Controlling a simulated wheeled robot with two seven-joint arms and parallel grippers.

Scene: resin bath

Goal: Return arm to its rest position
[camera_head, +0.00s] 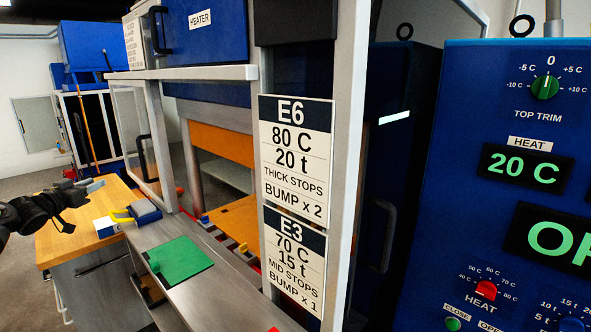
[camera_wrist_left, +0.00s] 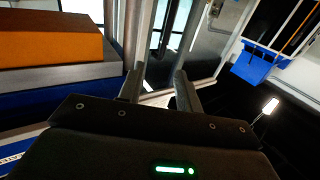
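My left arm comes in at the left edge of the head view, and its dark gripper (camera_head: 92,185) is above the wooden-topped bench (camera_head: 62,240). In the left wrist view the two fingers of this gripper (camera_wrist_left: 158,84) stand apart with a clear gap. Nothing is held between them. My right arm and right gripper are not in view.
A steel counter (camera_head: 215,295) holds a green plate (camera_head: 180,260). A blue block (camera_head: 145,211) and a white block (camera_head: 105,227) are near the gripper. A metal-framed press (camera_head: 338,160) with cards stands centre; a blue control panel (camera_head: 480,225) fills the right.

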